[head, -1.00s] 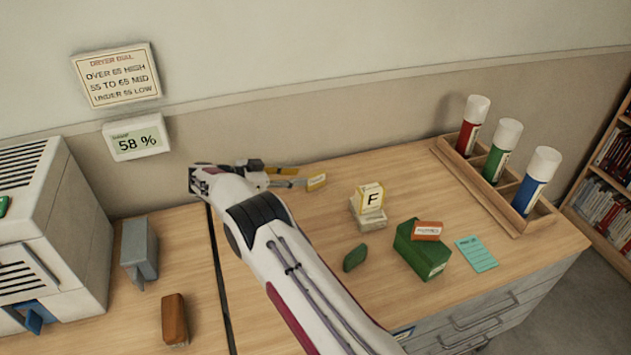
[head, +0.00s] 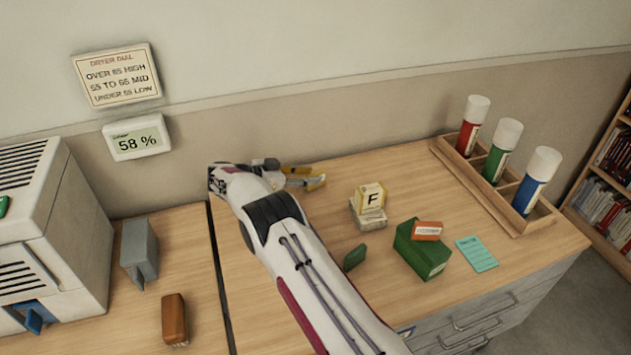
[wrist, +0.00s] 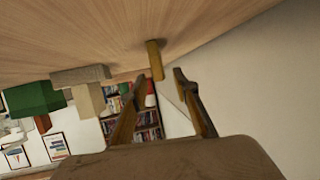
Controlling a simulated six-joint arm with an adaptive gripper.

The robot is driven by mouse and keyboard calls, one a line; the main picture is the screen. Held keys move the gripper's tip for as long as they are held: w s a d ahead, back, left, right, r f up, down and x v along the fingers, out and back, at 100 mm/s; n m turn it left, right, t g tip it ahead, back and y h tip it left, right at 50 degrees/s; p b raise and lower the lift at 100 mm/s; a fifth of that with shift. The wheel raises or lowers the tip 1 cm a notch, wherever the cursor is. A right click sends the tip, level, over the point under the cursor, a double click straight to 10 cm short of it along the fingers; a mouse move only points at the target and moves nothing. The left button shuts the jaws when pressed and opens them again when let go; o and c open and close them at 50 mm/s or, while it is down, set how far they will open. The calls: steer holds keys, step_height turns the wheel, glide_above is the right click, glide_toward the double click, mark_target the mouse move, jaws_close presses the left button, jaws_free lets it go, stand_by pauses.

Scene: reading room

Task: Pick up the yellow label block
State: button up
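A small yellow block (head: 318,182) stands on the desk near the wall, partly covered by my gripper in the head view. In the wrist view, which sees the desk at the top, the yellow block (wrist: 155,58) shows between and just past the two fingertips. My gripper (head: 308,177) is open around or just short of it, with no clear contact; the fingers also show in the wrist view (wrist: 159,77). A pale, yellow-edged block marked F (head: 370,197) stands on a pale base (head: 368,218) to the right.
A green box (head: 422,252) with an orange block (head: 428,231) on top, a dark green piece (head: 355,257) and a teal card (head: 477,254) lie nearer. A wooden rack (head: 519,224) holds three capped tubes at right.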

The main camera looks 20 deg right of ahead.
mark_target(321, 173)
steer(key=shift+x, duration=1.2)
jaws_close()
